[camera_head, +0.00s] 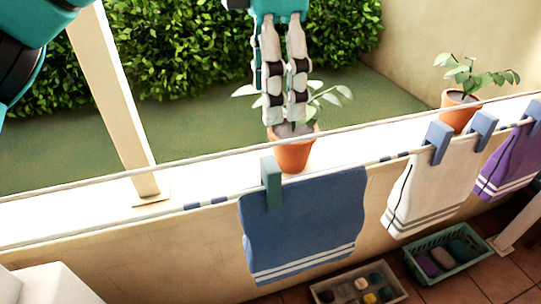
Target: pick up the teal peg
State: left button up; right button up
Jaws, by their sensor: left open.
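The teal peg (271,184) is clipped upright over the line, at the top edge of a blue towel (303,232) near its left side. My left gripper (285,112) points down from the top of the picture. Its pale fingers with dark joints look close together in this view; they are open with nothing seen between them. In the picture the fingertips are above the teal peg and a little to its right, apart from it. They cover part of a potted plant. My right gripper is not in view.
The terracotta pot (295,155) stands on the white ledge (75,222), another pot (458,112) to the right. Blue pegs (437,142) hold a white towel (432,190); a purple towel (508,163) hangs beyond. A post (118,105) rises left. Crates (448,268) sit below.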

pick_arm(q)
jog(key=p, duration=0.1)
send_over(272, 166)
jog(key=f, duration=0.5)
jog(key=shift+s+f, duration=0.15)
jog(key=shift+s, duration=0.05)
jog(key=f, duration=0.3)
jog(key=f+p, duration=0.1)
jog(key=f, duration=0.2)
jog(key=shift+w+p, duration=0.2)
jog(key=shift+p, duration=0.1)
jog(key=shift+f, duration=0.2)
notch_tip(272, 166, down, 4)
jog(key=p, duration=0.2)
jog(key=shift+w+a+r+p, duration=0.15)
jog(key=shift+r+p, duration=0.05)
jog(key=shift+p, duration=0.2)
jog(key=shift+f, duration=0.6)
jog(key=c, duration=0.9)
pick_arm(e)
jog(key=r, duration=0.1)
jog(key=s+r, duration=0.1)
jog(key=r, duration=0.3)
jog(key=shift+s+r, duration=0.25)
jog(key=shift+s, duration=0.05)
pick_arm(q)
jog(key=shift+c, duration=0.2)
